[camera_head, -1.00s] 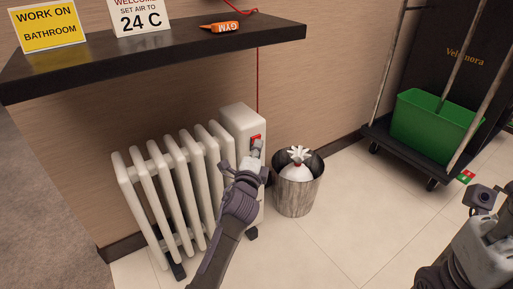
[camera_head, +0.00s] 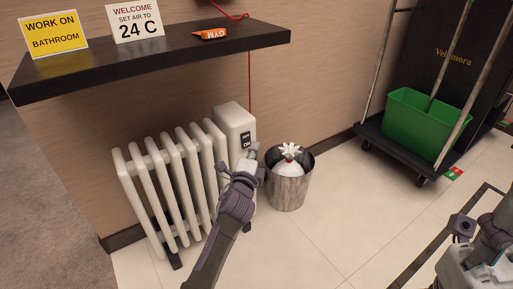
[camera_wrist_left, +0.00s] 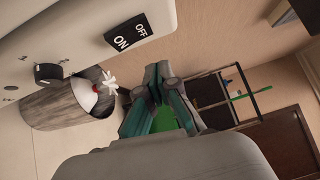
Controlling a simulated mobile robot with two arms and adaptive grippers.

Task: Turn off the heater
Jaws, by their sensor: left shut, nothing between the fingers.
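The white heater (camera_head: 180,180) stands on the floor under the shelf, with a control box (camera_head: 232,122) at its right end. Its rocker switch (camera_head: 245,140) is dark, with OFF and ON labels and no red showing. The switch (camera_wrist_left: 131,36) is also clear in the left wrist view, with a round black knob (camera_wrist_left: 48,74) beside it. My left gripper (camera_head: 252,151) is shut and empty, just below and in front of the switch, seemingly apart from it. Its fingers also show in the left wrist view (camera_wrist_left: 160,84). My right arm shows at the right edge; its fingers are not visible.
A cart with a green bucket (camera_head: 424,124) stands at the right. Floor in front is clear.

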